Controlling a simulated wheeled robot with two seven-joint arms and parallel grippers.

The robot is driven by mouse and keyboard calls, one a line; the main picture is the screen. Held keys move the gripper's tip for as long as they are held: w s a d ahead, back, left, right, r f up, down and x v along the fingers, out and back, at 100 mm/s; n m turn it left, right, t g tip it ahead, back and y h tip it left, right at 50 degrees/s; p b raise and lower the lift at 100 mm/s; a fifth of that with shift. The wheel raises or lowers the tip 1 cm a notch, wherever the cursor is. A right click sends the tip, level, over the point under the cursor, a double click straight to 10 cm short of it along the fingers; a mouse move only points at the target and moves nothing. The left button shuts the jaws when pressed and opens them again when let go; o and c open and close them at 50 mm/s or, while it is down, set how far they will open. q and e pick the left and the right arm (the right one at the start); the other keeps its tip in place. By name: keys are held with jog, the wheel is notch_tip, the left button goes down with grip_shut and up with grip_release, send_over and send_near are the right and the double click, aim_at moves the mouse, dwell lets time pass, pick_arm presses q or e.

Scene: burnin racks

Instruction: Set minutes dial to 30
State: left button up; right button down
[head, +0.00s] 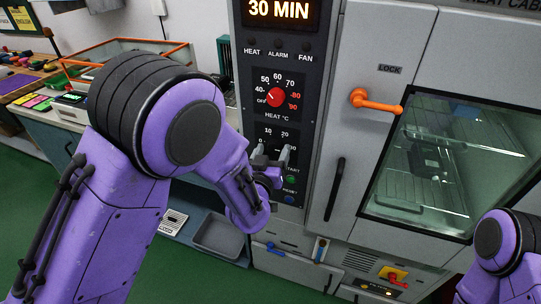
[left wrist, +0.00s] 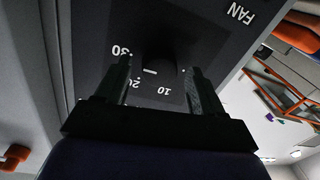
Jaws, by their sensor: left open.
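The minutes dial (head: 277,150) is a dark knob with a white pointer mark, on the dark control panel, below the heat dial. Its pointer lies toward the 30 label. In the left wrist view the knob (left wrist: 160,62) shows dark, with the white mark toward the 30 side. The display (head: 278,10) reads 30 MIN. My left gripper (head: 271,157) is open in front of the dial; in the left wrist view its fingers (left wrist: 160,85) stand either side of the knob, apart from it as far as I can tell. My right gripper is out of view.
The red heat dial (head: 276,97) is just above. The green START (head: 291,180) and blue RESET (head: 289,199) buttons are below. An orange lock handle (head: 375,101) and a black door handle (head: 335,189) stick out to the right. A glass-doored chamber (head: 440,160) stands farther right.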

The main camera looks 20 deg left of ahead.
pick_arm(q)
jog(key=s+b, duration=0.1)
jog(key=s, duration=0.9)
jog(key=shift+s+d, duration=0.2)
